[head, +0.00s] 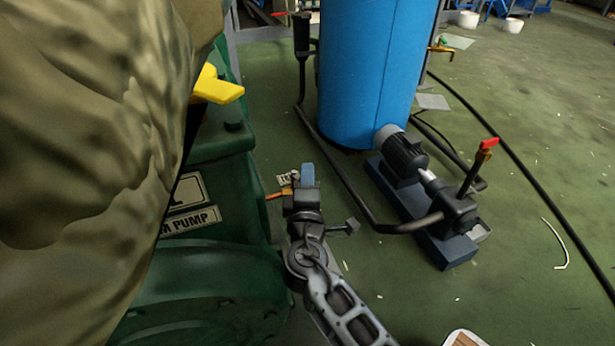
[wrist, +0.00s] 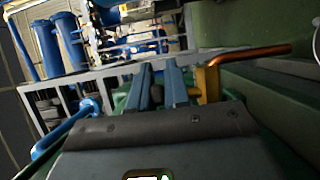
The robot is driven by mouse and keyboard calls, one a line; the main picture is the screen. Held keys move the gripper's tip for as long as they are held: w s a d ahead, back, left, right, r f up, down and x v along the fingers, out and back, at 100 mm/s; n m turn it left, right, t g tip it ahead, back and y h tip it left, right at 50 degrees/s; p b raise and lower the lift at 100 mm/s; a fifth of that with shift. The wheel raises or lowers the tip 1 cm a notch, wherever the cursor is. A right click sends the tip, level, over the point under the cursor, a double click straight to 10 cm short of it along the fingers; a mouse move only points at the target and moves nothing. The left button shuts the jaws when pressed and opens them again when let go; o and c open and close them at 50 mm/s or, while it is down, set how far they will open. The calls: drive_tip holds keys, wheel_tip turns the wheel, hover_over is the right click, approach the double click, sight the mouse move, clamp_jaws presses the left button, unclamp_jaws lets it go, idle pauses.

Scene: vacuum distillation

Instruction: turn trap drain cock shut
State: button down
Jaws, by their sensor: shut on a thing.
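The trap drain cock shows as a brass body (wrist: 208,84) with a copper pipe (wrist: 252,52) running right in the wrist view. In the head view its copper-orange end (head: 274,196) sticks out left of my gripper, beside a small white tag that starts "TR" (head: 285,179). My gripper (head: 307,174) has blue fingers and is at the cock, at the right side of the green pump. In the wrist view the fingers (wrist: 160,84) stand close together, just left of the brass body. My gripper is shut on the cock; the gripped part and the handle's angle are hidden.
The green vacuum pump (head: 215,285) stands close on the left, with a yellow lever (head: 217,87) above it. A blue tank (head: 370,70) and a motor pump with a red-handled valve (head: 488,146) stand at the right. A black pipe (head: 340,178) runs between. Green floor is open farther right.

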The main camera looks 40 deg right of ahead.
drive_tip(key=c, duration=1.2)
unclamp_jaws()
drive_tip(key=shift+r, duration=0.1)
